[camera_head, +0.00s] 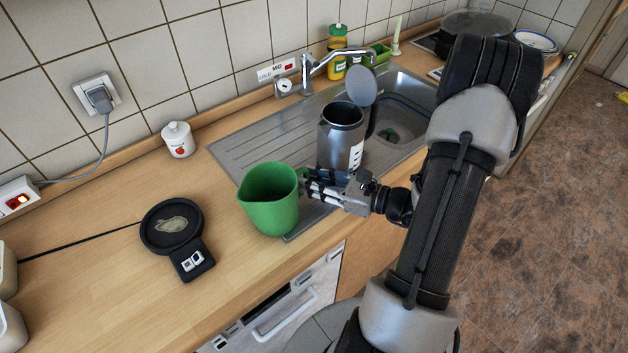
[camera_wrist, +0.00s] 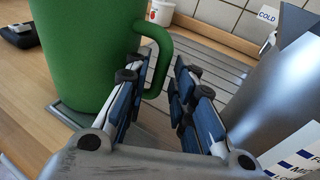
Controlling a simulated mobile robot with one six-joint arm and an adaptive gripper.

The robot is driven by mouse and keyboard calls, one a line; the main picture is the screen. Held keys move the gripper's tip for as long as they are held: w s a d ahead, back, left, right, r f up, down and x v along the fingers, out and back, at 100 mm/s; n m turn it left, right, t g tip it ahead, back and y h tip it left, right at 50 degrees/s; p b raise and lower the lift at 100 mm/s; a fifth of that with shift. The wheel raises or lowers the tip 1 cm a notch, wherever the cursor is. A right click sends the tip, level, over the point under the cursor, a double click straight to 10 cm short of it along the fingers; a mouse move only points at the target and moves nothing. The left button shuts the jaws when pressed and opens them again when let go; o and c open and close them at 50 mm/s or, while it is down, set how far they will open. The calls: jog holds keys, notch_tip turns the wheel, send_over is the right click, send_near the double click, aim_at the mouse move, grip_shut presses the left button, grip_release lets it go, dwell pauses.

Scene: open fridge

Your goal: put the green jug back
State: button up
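The green jug (camera_head: 268,203) stands upright at the left front corner of the steel draining board, with its opening up. In the wrist view the jug (camera_wrist: 85,50) fills the left, and its handle (camera_wrist: 163,45) points toward my gripper. My gripper (camera_head: 309,182) is just right of the jug, on the handle side. In the wrist view my gripper (camera_wrist: 158,85) is open, its two fingers apart. The lower part of the handle shows at the gap between the fingertips. I cannot tell whether a finger touches it.
A metal kettle (camera_head: 341,143) with its lid raised stands close behind my gripper. A black kettle base (camera_head: 172,228) lies on the counter at left. A white pot (camera_head: 178,140) stands near the wall. The sink (camera_head: 405,118) and tap (camera_head: 335,58) are at back right.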

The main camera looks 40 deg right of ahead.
jog(key=shift+o, duration=0.5)
jog(key=shift+r, duration=0.15)
jog(key=shift+s+d+r+p, duration=0.15)
jog(key=shift+s+p, duration=0.1)
jog(key=shift+p, duration=0.05)
jog(key=p+v, duration=0.3)
jog(key=v, duration=0.8)
jog(key=shift+s, duration=0.2)
